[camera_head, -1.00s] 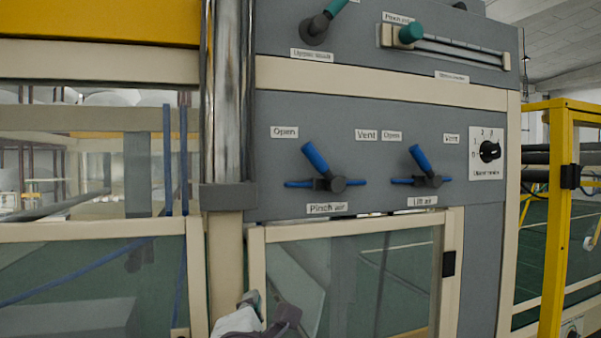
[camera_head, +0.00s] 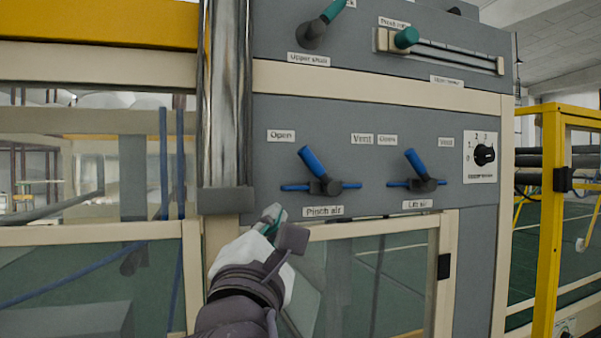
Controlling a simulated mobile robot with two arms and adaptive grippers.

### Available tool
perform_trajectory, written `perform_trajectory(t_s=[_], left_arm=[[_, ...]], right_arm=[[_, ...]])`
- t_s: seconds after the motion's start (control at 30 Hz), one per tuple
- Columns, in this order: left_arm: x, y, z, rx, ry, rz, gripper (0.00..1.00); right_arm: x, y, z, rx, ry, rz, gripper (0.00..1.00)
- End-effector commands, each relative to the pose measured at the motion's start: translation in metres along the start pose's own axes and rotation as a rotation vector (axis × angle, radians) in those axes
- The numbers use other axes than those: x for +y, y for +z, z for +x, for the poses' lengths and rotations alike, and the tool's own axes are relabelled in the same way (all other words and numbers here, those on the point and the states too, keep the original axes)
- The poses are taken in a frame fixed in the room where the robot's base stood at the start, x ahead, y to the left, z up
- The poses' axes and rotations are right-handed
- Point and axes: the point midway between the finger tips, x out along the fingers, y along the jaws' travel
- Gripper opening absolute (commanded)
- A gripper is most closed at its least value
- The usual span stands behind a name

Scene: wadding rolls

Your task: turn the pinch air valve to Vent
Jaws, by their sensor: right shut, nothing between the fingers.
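The pinch air valve (camera_head: 311,160) is a blue lever on a dark pivot on the grey panel, above the label "Pinch air" (camera_head: 323,211). Its handle tilts up and to the left, toward the "Open" label (camera_head: 281,135). The "Vent" label (camera_head: 362,139) is to its upper right. My right gripper (camera_head: 272,216) is shut and empty, below and left of the valve and apart from it. It is near the panel's lower edge. My left gripper is not in view.
A similar blue lift air valve (camera_head: 417,164) stands to the right, with a rotary knob (camera_head: 484,155) beyond it. A vertical metal column (camera_head: 224,95) is close on the left. A framed glass door (camera_head: 375,270) lies below the panel.

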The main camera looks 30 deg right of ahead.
Motion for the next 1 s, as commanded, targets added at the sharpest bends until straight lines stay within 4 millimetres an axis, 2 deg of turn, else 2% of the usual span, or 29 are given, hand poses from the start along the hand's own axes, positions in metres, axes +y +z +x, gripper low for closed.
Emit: perform_trajectory(t_s=[0.5,0.7,1.0], left_arm=[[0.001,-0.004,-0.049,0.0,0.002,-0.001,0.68],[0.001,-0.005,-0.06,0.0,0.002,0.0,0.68],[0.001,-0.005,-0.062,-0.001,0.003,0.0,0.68]], right_arm=[[0.002,0.008,0.101,-0.003,-0.006,-0.002,0.0],[0.0,0.025,0.117,-0.001,-0.005,-0.001,0.0],[-0.002,0.028,0.121,0.001,-0.004,0.0,0.0]])
